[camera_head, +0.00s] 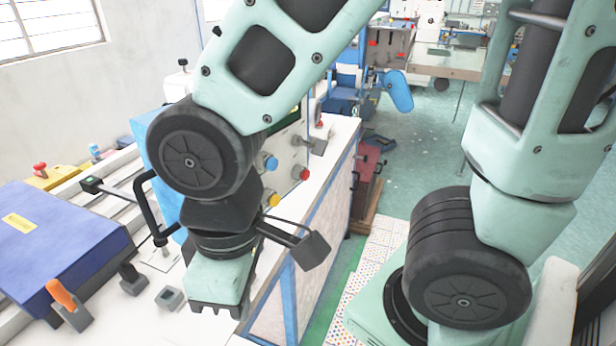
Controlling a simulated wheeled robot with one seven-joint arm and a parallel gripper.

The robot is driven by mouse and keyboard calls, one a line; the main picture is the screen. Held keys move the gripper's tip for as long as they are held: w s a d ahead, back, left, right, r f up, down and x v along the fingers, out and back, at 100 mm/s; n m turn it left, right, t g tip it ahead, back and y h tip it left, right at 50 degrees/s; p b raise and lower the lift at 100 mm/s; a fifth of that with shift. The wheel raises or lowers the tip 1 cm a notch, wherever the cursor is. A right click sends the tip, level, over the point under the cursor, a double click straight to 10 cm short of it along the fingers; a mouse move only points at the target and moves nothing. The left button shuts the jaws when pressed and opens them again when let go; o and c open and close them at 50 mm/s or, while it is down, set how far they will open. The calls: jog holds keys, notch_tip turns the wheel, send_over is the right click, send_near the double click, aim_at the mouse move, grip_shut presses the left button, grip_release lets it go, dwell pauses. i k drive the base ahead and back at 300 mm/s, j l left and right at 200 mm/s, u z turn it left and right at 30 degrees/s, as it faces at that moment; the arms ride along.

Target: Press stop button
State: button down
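A red button (305,174) sticks out of the pale control panel (293,150), to the right of my arm. A blue button (271,162) and a yellow button (273,200) are on the same panel. Another red button (40,167) sits on a yellow box at the far left. No label shows which one is the stop button. My gripper (220,308) points down in front of the panel, below and left of its buttons, apart from them. Its fingertips are small and partly hidden by its body, so its opening is unclear. My arm covers part of the panel.
A blue box-like piece (60,245) lies on the white work table at left, with an orange-handled tool (66,298) beside it. A black bent handle (148,205) stands close left of my arm. A red cabinet (367,180) is beyond the table; green floor lies open behind.

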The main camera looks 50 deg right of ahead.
aim_at(305, 175)
jog(key=i+j, duration=0.1)
jog(key=j, duration=2.2)
jog(key=z, duration=1.5)
